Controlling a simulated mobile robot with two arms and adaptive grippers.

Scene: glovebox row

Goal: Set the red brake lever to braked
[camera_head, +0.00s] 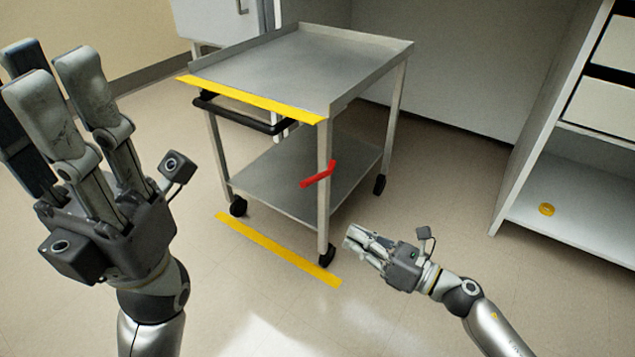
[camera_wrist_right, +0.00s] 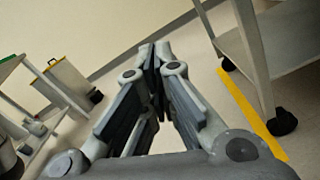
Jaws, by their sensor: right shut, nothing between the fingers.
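The red brake lever (camera_head: 317,177) is on the near right leg of the grey cart (camera_head: 300,65), below the top shelf, in the head view. It slants, with its left end lower than its right end. My right gripper (camera_head: 354,237) is shut and empty, below and to the right of the lever and apart from it. Its fingers also meet in the right wrist view (camera_wrist_right: 152,55), where the lever does not show. My left gripper (camera_head: 55,62) is large at the left of the head view, with its fingers spread and nothing between them.
The cart has a black push handle (camera_head: 240,115) and black casters (camera_head: 327,255). Yellow floor tape (camera_head: 275,248) runs before it. A white shelf unit (camera_head: 565,225) with a yellow roll (camera_head: 547,209) stands right. A yellow-topped bin (camera_wrist_right: 70,82) shows in the wrist view.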

